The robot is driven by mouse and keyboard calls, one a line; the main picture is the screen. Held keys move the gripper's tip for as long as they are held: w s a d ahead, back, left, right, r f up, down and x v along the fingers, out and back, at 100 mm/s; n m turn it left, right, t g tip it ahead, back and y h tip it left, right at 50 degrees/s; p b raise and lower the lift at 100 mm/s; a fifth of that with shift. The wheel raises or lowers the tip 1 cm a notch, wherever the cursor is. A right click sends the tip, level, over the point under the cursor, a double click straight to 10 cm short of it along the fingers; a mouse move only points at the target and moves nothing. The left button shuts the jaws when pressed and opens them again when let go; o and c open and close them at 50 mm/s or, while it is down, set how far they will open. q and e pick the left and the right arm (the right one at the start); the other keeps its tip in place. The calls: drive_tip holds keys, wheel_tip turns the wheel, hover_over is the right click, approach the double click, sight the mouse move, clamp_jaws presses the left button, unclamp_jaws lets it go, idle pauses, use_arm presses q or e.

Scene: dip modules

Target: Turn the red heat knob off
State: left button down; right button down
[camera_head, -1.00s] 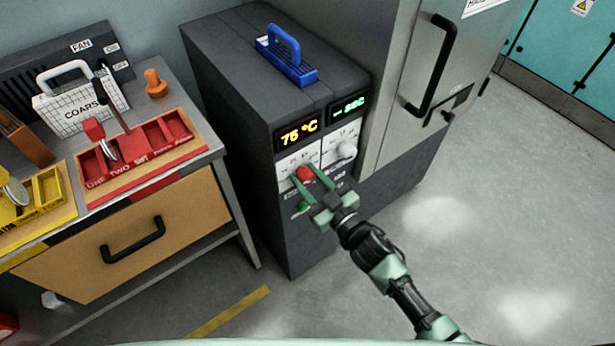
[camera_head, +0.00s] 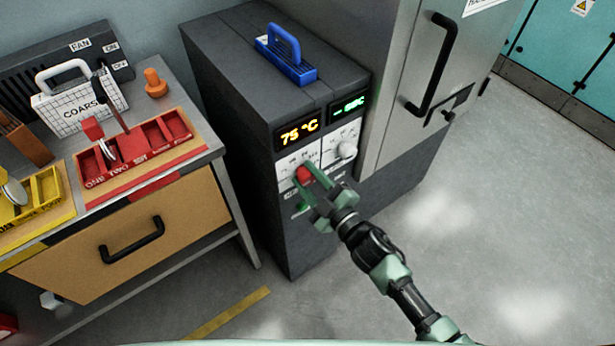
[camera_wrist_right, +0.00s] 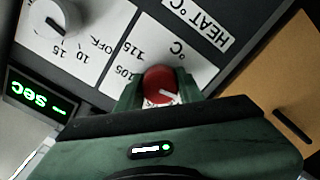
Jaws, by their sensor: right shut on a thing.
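The red heat knob (camera_head: 304,174) is on the front of the dark grey machine, on a white dial plate below the orange "75 °C" display (camera_head: 299,132). My right gripper (camera_head: 306,177) is shut on the red knob, its green fingers on either side. In the right wrist view the red knob (camera_wrist_right: 160,86) sits between the fingers, with a white pointer mark on it. My left gripper is not in view.
A white knob (camera_head: 347,149) sits to the right of the red one, below a green display (camera_head: 349,107). A blue handle (camera_head: 285,55) is on the machine's top. A bench with red trays (camera_head: 140,160) stands left. Floor in front is clear.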

idle(0.5)
drive_tip(key=c, duration=0.9)
unclamp_jaws()
drive_tip(key=v, duration=0.8)
drive_tip(key=shift+b, duration=0.3)
drive_tip(key=shift+w, duration=0.1)
